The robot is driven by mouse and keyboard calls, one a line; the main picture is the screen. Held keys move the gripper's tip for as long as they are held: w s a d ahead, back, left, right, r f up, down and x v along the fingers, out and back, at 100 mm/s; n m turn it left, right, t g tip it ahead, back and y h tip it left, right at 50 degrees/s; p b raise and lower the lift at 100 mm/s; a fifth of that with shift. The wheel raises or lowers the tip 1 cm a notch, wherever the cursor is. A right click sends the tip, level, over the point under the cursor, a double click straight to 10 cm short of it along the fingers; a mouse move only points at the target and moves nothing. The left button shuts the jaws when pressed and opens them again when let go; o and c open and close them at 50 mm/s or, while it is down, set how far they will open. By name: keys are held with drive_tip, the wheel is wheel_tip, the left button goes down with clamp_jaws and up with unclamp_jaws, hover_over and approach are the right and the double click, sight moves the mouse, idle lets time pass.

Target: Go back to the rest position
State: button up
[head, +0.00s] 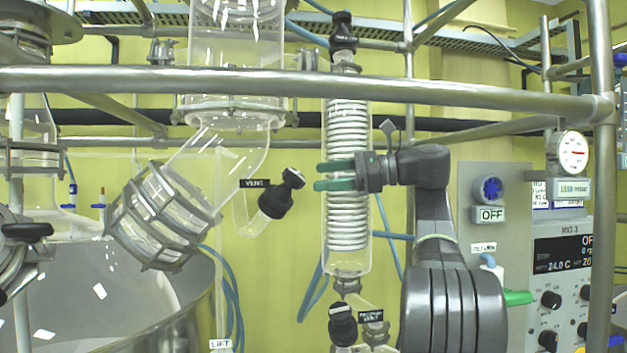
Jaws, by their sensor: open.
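My gripper (320,175) is in the middle of the head view, at the end of my dark grey arm, which rises from the lower right. Its two green fingers point left, one above the other, with a gap between them. They are open and hold nothing. In the picture they overlap the glass condenser with a coil (347,220); I cannot tell the distance between them. A black valve knob (277,200) on a glass side branch is just left of the fingertips, apart from them in the picture.
A metal rail (300,83) crosses above my gripper, and a metal post (602,180) stands at the right. A control panel (570,270) and a round gauge (573,152) are right of my arm. A large metal vessel (190,310) and angled glass pipe (215,160) are left.

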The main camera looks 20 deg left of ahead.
sight(302, 178)
idle(0.4)
drive_tip(key=p+x, duration=0.1)
drive_tip(key=x, duration=0.6)
drive_tip(key=shift+s+a, duration=0.15)
drive_tip(key=shift+a, duration=0.15)
drive_tip(key=shift+m+t, duration=0.3)
drive_tip(key=shift+m, duration=0.2)
drive_tip(key=shift+d+m+t+y, duration=0.2)
drive_tip(key=shift+m+t+y, duration=0.1)
drive_tip(key=shift+m, duration=0.1)
drive_tip(key=shift+a, duration=0.1)
